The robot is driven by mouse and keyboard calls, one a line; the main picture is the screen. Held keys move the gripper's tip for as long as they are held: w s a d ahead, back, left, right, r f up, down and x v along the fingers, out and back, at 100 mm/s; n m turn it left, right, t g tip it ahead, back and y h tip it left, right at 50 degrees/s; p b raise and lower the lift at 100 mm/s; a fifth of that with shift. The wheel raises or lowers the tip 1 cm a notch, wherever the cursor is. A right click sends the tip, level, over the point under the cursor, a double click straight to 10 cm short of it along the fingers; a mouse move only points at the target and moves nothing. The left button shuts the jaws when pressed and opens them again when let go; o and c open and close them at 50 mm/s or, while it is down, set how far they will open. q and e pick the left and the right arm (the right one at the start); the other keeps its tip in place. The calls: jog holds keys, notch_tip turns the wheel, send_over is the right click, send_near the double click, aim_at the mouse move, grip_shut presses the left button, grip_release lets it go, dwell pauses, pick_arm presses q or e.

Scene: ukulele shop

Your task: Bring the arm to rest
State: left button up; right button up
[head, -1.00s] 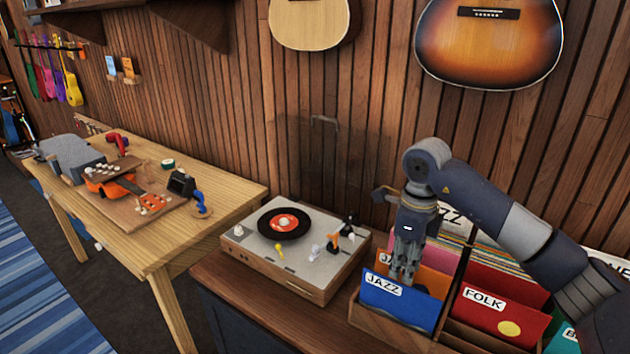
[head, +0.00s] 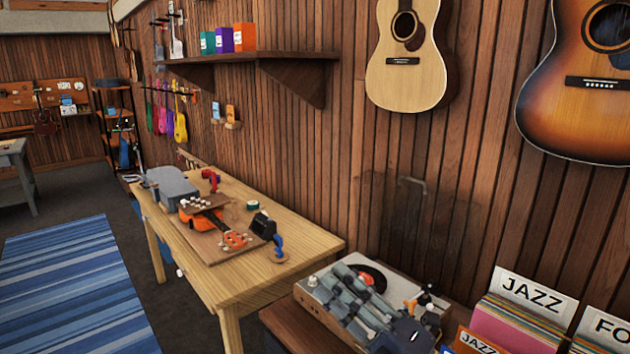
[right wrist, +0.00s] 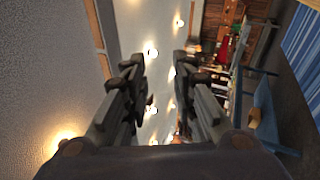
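My right gripper (head: 340,285) is in front of the record player (head: 400,287) in the head view and hides much of its deck. Its fingers point up and to the left in that picture. In the right wrist view the two fingers (right wrist: 157,68) stand apart with a clear gap and nothing between them, so it is open and empty. That view looks towards the ceiling and its lamps. My left gripper is in neither view.
The wooden workbench (head: 300,248) with an orange ukulele (head: 190,218) stands to the left. Guitars (head: 407,75) hang on the wall. A blue striped rug (head: 75,290) lies on open floor.

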jog(key=d+f+m+t+h, duration=0.2)
jog(key=d+f+m+h, duration=1.5)
jog(key=m, duration=0.5)
jog(key=s+f+m+g, duration=0.3)
jog(key=s+f+g, duration=0.3)
jog(key=s+f, duration=0.5)
jog(key=s+f+m+g, duration=0.3)
jog(key=s+f+g, duration=0.4)
jog(key=s, duration=0.7)
notch_tip(320, 180, down, 28)
jog(key=s+g, duration=0.1)
jog(key=s, duration=0.2)
jog(key=s+d+f+g, duration=0.1)
jog(key=s+d+f, duration=0.1)
jog(key=s+f, duration=1.3)
jog(key=shift+s+d+n+h, duration=0.4)
jog(key=shift+s, duration=0.25)
